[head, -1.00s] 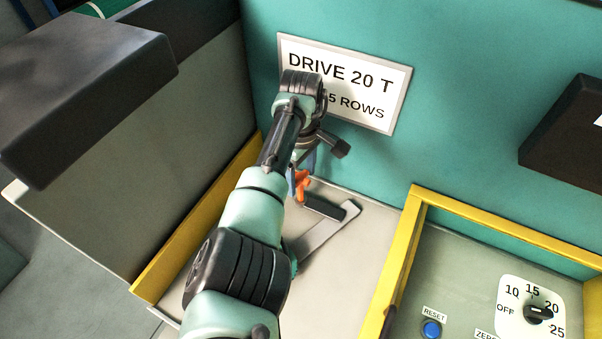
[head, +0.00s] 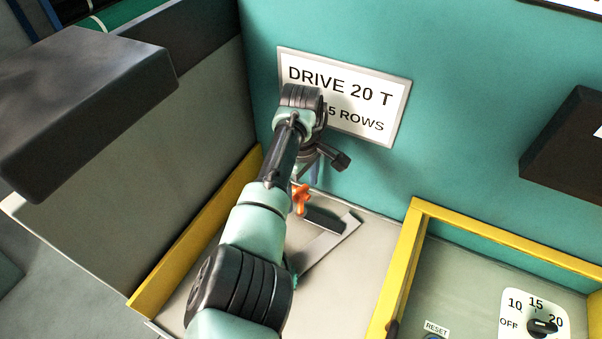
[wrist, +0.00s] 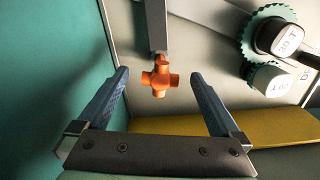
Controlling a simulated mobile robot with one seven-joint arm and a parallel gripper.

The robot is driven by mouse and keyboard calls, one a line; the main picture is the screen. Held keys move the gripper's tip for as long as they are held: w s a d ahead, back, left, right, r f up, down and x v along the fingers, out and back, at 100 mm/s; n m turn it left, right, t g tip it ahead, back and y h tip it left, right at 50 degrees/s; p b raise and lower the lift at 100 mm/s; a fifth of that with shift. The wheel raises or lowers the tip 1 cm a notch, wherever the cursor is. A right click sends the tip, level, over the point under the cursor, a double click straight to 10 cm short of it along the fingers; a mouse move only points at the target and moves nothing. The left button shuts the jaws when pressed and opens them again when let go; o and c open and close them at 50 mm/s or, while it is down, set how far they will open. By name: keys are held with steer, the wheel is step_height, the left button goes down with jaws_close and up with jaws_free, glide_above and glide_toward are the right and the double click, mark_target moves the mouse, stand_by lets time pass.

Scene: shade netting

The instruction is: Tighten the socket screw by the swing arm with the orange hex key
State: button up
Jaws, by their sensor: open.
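The orange hex key (head: 300,199) has a cross-shaped handle. In the wrist view the hex key (wrist: 160,78) sits at the end of the grey swing arm (wrist: 155,25), between and a little beyond my fingertips, touching neither. The swing arm (head: 330,244) also shows in the head view as a flat grey bar, partly behind my arm. My gripper (wrist: 160,78) is open, with one blue finger on each side of the key and nothing held. In the head view my wrist mostly hides the gripper. I cannot make out the socket screw.
A yellow edge (head: 205,225) runs left of the pale floor. A yellow frame (head: 480,228) surrounds the control panel at right. A sign (head: 365,105) is on the teal wall.

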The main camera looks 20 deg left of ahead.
step_height(320, 180, up, 12)
steer(key=b, duration=0.2)
steer(key=shift+r, duration=0.25)
